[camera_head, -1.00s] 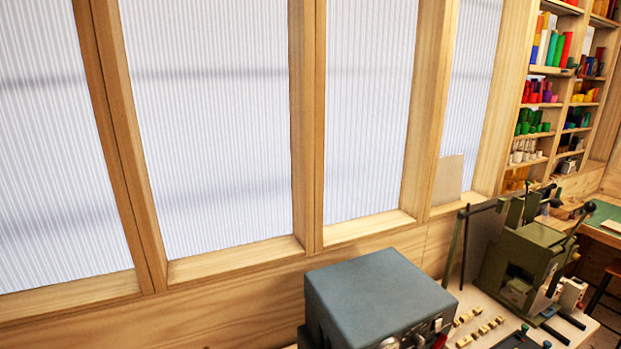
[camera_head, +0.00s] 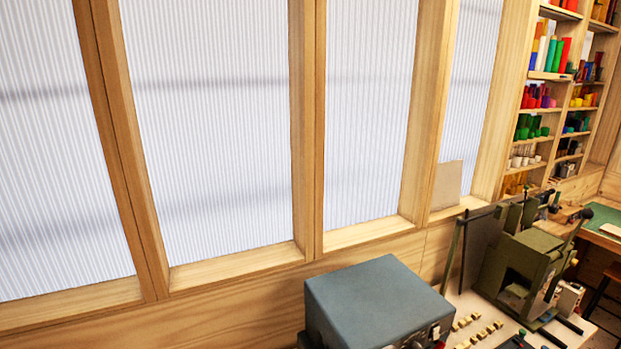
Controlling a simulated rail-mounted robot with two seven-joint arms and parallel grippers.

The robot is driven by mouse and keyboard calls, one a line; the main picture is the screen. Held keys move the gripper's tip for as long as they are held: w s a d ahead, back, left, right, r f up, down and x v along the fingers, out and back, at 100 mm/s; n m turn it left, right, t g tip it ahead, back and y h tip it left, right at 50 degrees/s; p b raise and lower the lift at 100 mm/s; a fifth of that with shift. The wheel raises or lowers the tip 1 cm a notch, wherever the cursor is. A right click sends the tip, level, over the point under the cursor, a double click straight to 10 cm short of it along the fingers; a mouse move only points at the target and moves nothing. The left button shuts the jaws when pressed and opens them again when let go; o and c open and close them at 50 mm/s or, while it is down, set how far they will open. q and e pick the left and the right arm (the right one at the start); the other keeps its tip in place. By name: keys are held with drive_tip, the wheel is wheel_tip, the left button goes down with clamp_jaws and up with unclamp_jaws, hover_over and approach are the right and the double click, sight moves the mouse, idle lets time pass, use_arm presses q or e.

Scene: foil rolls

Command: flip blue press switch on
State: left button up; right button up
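A blue-grey box-shaped machine (camera_head: 375,300) sits at the bottom of the head view, on the near end of a bench. Its front edge shows a few knobs, cut off by the bottom of the picture. A green press (camera_head: 525,262) with levers stands on the bench to the right. I cannot make out a blue switch on either machine. Neither of my grippers is in view.
The pale bench top (camera_head: 470,303) holds several small yellowish blocks (camera_head: 478,335) between the two machines. Framed translucent panels (camera_head: 205,130) fill the wall behind. A shelf of coloured foil rolls (camera_head: 550,55) and a green mat (camera_head: 603,218) are at the right.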

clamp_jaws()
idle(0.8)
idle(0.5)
